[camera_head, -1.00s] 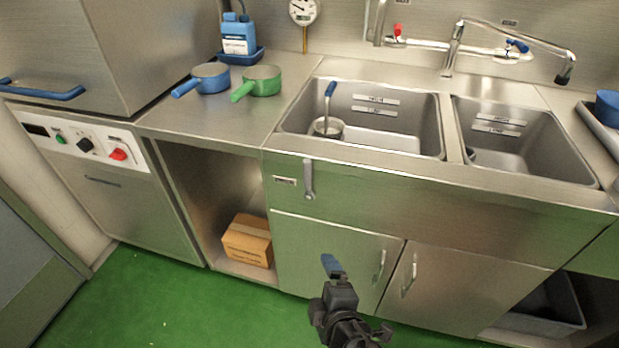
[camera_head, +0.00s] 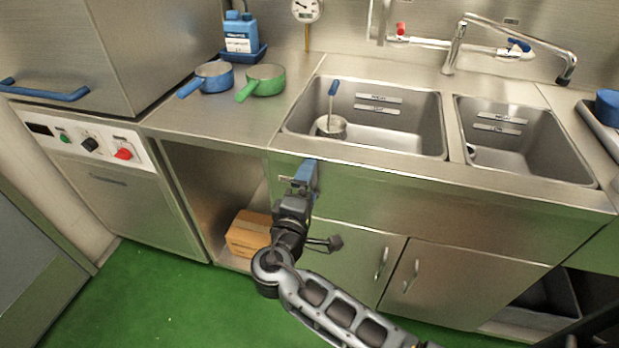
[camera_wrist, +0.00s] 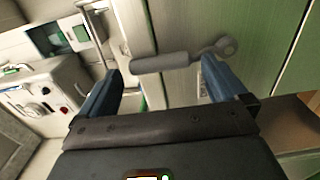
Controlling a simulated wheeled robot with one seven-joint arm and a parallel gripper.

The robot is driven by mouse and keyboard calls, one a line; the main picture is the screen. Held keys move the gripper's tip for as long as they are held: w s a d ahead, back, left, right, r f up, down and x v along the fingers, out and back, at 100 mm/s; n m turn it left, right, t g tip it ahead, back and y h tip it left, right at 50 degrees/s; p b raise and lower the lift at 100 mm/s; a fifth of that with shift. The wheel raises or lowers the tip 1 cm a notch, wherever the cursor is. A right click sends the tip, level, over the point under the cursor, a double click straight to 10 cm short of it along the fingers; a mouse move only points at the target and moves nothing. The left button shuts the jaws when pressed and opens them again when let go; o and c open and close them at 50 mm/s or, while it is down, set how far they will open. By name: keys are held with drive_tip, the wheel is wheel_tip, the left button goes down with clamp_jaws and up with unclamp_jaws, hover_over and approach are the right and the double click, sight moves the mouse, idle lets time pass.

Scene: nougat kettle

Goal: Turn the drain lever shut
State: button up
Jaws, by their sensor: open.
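The drain lever (camera_wrist: 175,60) is a grey metal handle on the front panel under the left sink. In the wrist view it lies across the picture, its round pivot (camera_wrist: 227,46) at the right. My gripper (camera_wrist: 160,85) is open, with its two blue fingers on either side of the lever's length. I cannot tell whether either finger touches it. In the head view my gripper (camera_head: 305,172) is raised at the front panel and hides the lever.
The left sink (camera_head: 400,140) holds a metal cup with a blue-handled tool (camera_head: 332,100). A blue pan (camera_head: 214,72) and a green pan (camera_head: 265,75) stand on the counter to the left. A cardboard box (camera_head: 247,235) sits on the low shelf.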

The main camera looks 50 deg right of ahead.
drive_tip(key=shift+x, duration=0.85)
drive_tip(key=shift+c, duration=0.3)
